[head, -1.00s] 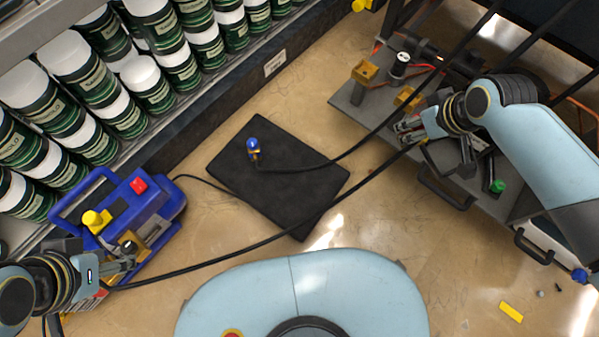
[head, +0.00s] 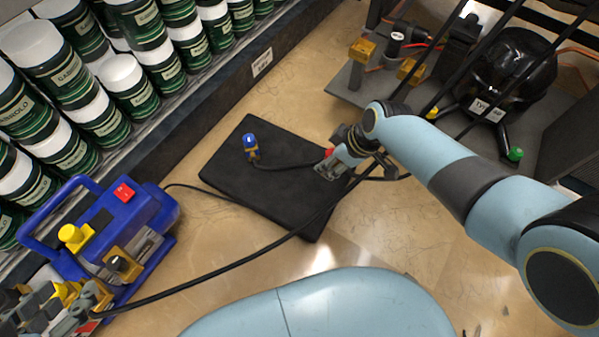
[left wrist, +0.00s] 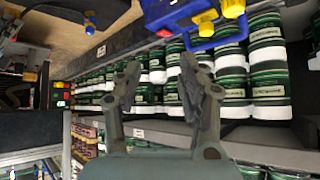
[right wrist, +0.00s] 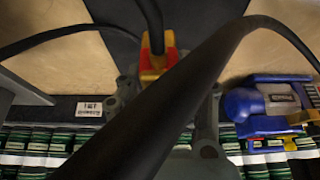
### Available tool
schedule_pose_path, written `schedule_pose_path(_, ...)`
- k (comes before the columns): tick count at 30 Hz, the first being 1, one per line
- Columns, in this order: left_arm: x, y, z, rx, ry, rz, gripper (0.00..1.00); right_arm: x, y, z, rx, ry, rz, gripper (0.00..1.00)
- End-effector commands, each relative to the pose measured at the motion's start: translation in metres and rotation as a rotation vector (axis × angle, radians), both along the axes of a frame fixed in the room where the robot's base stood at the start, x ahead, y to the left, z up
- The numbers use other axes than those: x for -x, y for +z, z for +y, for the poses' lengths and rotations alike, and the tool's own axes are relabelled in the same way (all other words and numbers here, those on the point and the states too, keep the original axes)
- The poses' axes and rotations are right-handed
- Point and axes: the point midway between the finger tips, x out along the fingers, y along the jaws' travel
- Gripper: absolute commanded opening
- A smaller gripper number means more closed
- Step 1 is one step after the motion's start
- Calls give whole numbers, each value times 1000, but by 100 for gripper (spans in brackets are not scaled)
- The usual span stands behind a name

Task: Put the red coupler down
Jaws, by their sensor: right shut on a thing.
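The red coupler (head: 329,152) is at the right end of the black mat (head: 228,178), in the jaws of my right gripper (head: 332,167). In the right wrist view the coupler (right wrist: 158,62) shows red and yellow between the fingers, partly hidden by a thick black hose. I cannot tell whether it touches the mat. A blue coupler (head: 250,148) stands on the mat to the left, apart from it.
The blue pump unit (head: 148,212) stands at left beside shelves of green-and-white cans (head: 130,85). A compressor bench (head: 345,98) stands upper right. The mat's middle is largely clear.

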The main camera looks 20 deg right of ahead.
Motion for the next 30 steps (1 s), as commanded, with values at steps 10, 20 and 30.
schedule_pose_path(10,3,-5,-7,11,-34,-354,40,-25,-32,38,-2,0,3,0)
schedule_pose_path(20,-63,77,-15,12,-73,-712,40,-36,-39,52,-1,-1,0,0)
schedule_pose_path(30,-84,127,-20,12,-98,-916,40,-39,-45,55,0,0,-1,0)
